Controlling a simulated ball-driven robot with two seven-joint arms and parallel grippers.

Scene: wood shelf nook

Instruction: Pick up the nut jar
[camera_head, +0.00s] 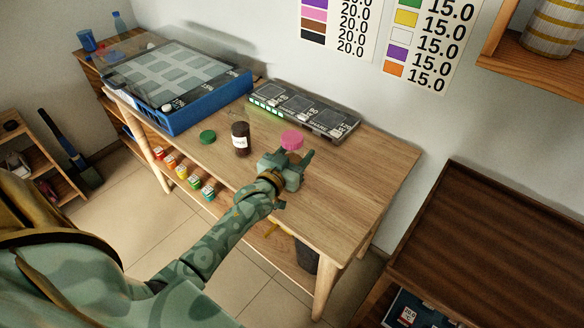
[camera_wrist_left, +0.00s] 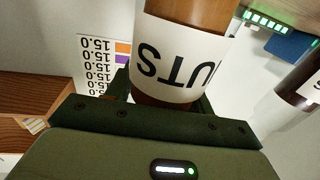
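The nut jar shows its pink lid (camera_head: 292,140) in the head view; its body is mostly hidden behind my left gripper (camera_head: 287,162). In the left wrist view the jar (camera_wrist_left: 180,60) is close up, with a white label whose upside-down letters include "UTS". My left gripper's fingers (camera_wrist_left: 163,100) are spread to either side of the jar; whether they press on it I cannot tell. Whether the jar touches the wooden table (camera_head: 365,180) is hidden. My right gripper is out of view.
A dark brown labelled jar (camera_head: 240,139) stands left of the gripper, beside a green lid (camera_head: 207,137). A grey device (camera_head: 303,108) with green lights and a blue case (camera_head: 178,85) stand behind. The table's right part is clear. A dark wooden cabinet (camera_head: 490,245) stands at right.

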